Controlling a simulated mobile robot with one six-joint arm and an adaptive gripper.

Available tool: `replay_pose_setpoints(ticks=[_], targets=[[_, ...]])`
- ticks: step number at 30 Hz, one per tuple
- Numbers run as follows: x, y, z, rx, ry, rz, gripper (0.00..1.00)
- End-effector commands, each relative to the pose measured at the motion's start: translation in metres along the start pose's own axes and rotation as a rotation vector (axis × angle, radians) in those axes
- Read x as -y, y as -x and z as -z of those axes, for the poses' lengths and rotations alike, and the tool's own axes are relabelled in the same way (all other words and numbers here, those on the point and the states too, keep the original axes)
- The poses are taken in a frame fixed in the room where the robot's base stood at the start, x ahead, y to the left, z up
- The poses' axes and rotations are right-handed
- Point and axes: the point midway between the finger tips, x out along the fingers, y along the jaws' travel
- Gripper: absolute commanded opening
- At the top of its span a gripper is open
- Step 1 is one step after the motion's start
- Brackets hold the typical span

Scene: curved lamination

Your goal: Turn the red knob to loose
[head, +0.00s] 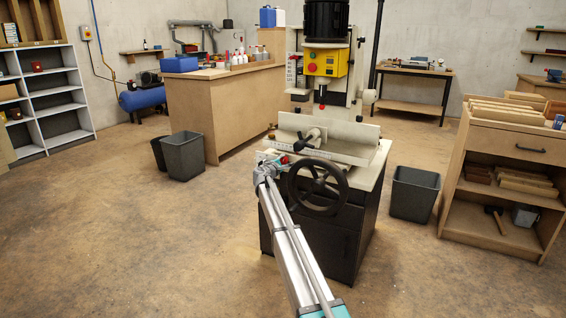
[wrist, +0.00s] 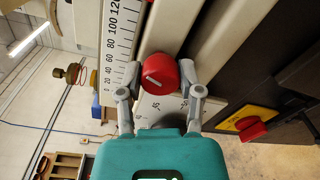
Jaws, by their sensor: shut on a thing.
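The round red knob (wrist: 160,72) sits between the two fingers of my gripper (wrist: 161,76) in the wrist view. The fingers are closed on its left and right sides. The knob's face has a short white mark, slightly tilted. A pale plate (wrist: 160,108) with dark markings lies beside the knob; part of it is hidden by my gripper.
A white scale (wrist: 118,40) with numbers runs next to the knob. A second red knob on a yellow plate (wrist: 240,119) is at the right. In the head view a black handwheel (head: 318,187) stands close right of my arm. Grey bins (head: 414,194) stand beside the machine.

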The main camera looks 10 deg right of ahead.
Motion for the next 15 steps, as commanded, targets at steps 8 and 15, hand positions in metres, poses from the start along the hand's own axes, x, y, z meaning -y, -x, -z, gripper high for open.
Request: replay_pose_setpoints(ticks=[8, 15], targets=[[-0.001, -0.0007, 0.0013, 0.006, 0.234, 0.007, 0.0], [-0.0013, -0.0007, 0.0014, 0.01, 0.361, 0.01, 0.0]])
